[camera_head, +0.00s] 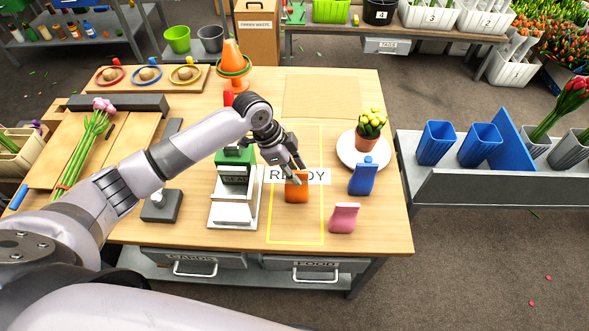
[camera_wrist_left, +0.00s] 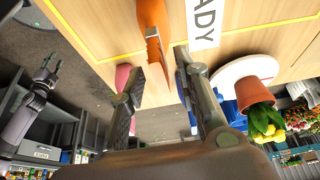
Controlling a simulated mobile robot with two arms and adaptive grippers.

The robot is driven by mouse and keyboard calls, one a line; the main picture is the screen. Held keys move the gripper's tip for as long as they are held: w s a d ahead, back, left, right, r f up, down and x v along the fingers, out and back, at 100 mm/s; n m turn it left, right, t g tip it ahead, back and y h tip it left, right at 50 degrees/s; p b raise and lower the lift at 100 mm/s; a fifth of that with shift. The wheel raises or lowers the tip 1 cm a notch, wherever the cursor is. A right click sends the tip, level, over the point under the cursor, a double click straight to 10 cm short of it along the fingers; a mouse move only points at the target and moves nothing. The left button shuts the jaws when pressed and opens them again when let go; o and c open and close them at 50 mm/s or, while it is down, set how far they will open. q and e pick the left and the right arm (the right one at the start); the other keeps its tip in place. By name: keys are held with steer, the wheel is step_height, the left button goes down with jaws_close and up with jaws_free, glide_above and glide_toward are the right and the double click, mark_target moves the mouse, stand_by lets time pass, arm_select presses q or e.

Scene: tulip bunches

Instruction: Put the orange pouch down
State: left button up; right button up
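The orange pouch (camera_head: 297,190) stands upright on the table inside the yellow-outlined area (camera_head: 324,230), in front of the READY label (camera_head: 318,176). My left gripper (camera_head: 291,172) is just above and behind it in the head view. In the left wrist view the orange pouch (camera_wrist_left: 152,18) lies just beyond the tips of my left gripper (camera_wrist_left: 167,50). The fingers are open, with a gap beside the pouch's top edge. My right gripper (camera_wrist_left: 48,66) shows small and far off at the left of the wrist view, its fingers apart and empty.
A pink pouch (camera_head: 344,217) and a blue pouch (camera_head: 362,178) stand right of the outlined area. A potted yellow tulip plant (camera_head: 370,123) sits on a white plate (camera_head: 346,155). A green-and-white device (camera_head: 233,205) stands close on the left.

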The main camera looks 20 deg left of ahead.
arm_select(q)
steer(key=shift+r, duration=0.1)
steer(key=b+v, duration=0.2)
steer(key=v, duration=1)
steer(key=shift+d, duration=0.1)
